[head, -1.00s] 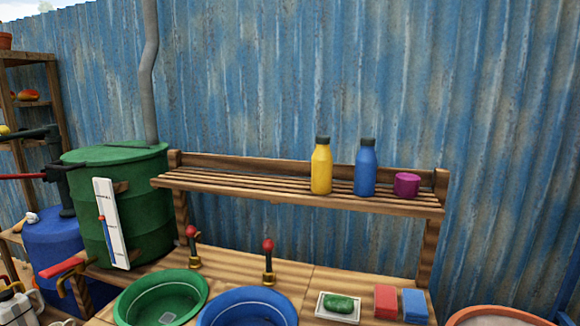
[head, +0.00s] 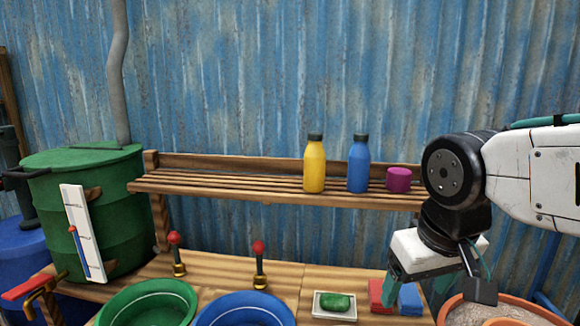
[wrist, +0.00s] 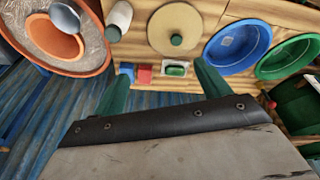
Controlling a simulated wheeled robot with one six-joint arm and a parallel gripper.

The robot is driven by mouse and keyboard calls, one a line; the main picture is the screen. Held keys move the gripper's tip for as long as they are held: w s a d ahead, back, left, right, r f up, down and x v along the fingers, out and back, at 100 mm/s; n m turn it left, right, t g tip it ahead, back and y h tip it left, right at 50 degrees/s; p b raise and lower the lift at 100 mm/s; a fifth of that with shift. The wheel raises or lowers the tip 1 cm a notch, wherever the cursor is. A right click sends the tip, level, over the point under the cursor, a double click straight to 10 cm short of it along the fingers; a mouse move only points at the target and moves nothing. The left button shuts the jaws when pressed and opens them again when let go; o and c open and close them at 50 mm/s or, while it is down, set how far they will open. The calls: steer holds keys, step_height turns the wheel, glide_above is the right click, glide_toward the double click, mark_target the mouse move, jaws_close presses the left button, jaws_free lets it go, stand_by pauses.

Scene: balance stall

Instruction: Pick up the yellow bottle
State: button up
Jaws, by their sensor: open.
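The yellow bottle (head: 315,166) with a dark cap stands upright on the slatted wooden shelf (head: 225,186) in the head view. A blue bottle (head: 358,166) stands just right of it, apart from it. My gripper (head: 436,292) is at the right of the head view, lower than the shelf and well to the right of the yellow bottle. In the wrist view its two green fingers (wrist: 160,90) are spread wide with nothing held between them. The yellow bottle does not show in the wrist view.
A magenta cup (head: 399,179) stands right of the blue bottle, near my arm. Below are two red-topped taps, a green basin (head: 150,303), a blue basin (head: 244,308), a soap dish (head: 335,314) and red and blue blocks. A green barrel (head: 115,210) stands left. The shelf's left half is bare.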

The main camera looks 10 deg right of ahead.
steer(key=w+r+t, duration=0.3)
steer(key=w+r, duration=0.1)
steer(key=w, duration=0.5)
steer(key=w+r+t, duration=0.2)
steer(key=w+r, duration=0.2)
steer(key=w, duration=0.6)
steer(key=t, duration=0.4)
glide_toward(318, 153)
steer(key=shift+y, duration=0.3)
steer(key=x, duration=0.5)
steer(key=shift+s+d+f, duration=0.1)
steer(key=shift+d+f, duration=0.1)
steer(key=shift+d, duration=0.15)
steer(key=x, duration=0.7)
steer(key=shift+w+a, duration=0.2)
steer(key=shift+w, duration=0.25)
steer(key=c, duration=1.1)
steer(key=shift+c, duration=0.7)
steer(key=shift+r, duration=0.1)
